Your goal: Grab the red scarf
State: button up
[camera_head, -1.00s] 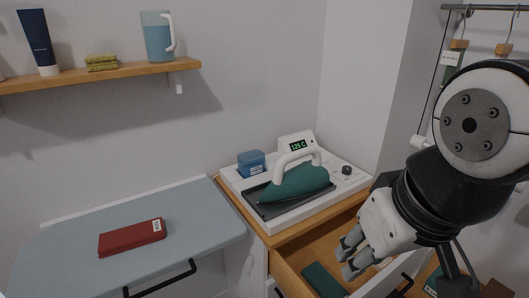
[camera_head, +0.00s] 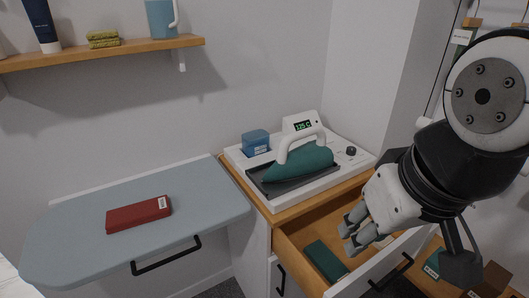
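A folded red scarf (camera_head: 139,214) with a small white tag at its right end lies flat on the grey-blue ironing board (camera_head: 95,240) at the left. My gripper (camera_head: 349,236) is at the right, above the open wooden drawer (camera_head: 302,227), well apart from the scarf. Its two grey fingers are spread apart, with nothing seen between them.
A green iron (camera_head: 300,163) rests on a white station (camera_head: 257,195) on the cabinet between the scarf and my arm. A blue box (camera_head: 255,143) stands behind it. A dark green folded item (camera_head: 325,261) lies in the drawer. A shelf (camera_head: 110,51) hangs above the board.

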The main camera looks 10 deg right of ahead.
aim_at(131, 216)
jog(key=i+j+u, duration=0.1)
jog(key=i, duration=0.35)
jog(key=i+j+u, duration=0.1)
jog(key=i+j, duration=0.2)
jog(key=i, duration=0.15)
